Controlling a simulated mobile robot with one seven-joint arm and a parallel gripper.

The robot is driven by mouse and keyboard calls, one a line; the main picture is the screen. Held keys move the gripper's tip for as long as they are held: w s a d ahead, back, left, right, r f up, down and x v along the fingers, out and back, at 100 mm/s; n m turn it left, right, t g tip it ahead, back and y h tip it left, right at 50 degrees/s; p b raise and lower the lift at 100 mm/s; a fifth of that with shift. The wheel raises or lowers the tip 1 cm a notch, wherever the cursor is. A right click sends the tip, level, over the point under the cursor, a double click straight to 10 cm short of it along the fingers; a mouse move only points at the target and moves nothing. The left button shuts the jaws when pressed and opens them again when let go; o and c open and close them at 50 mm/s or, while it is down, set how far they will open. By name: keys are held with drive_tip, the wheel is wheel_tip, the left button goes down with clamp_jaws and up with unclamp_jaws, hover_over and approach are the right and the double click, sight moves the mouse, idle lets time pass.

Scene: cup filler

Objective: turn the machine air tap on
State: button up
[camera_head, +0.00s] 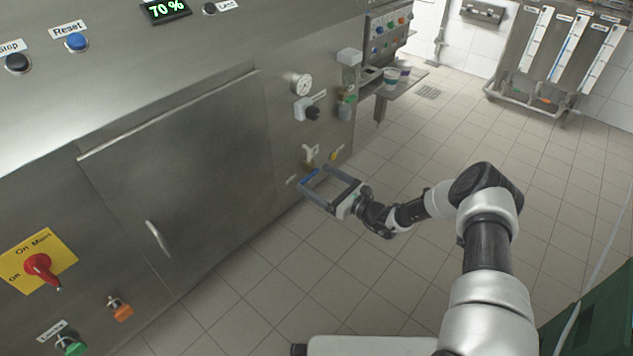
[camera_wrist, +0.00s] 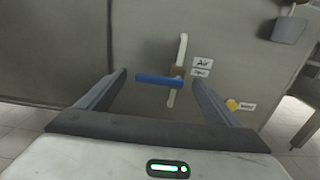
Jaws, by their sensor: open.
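The air tap has a blue lever handle (camera_wrist: 158,80) that lies level, crosswise to its upright white pipe (camera_wrist: 182,50). A brass-coloured body joins them, with an "Air" label (camera_wrist: 203,63) beside it. In the head view the blue handle (camera_head: 309,178) sits low on the machine's steel front. My gripper (camera_head: 316,180) is open in front of the tap. In the wrist view the blue handle shows between the two fingers of my gripper (camera_wrist: 160,78), with nothing gripped. I cannot tell how far the fingertips are from the handle.
A yellow tap handle (camera_wrist: 232,104) with its own label is to the lower right of the air tap. A pressure gauge (camera_head: 301,84) and a black knob (camera_head: 313,112) are above. The tiled floor (camera_head: 400,290) is open.

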drive_tip(key=shift+w+a, duration=0.35)
drive_tip(key=shift+a, duration=0.1)
drive_tip(key=c, duration=1.5)
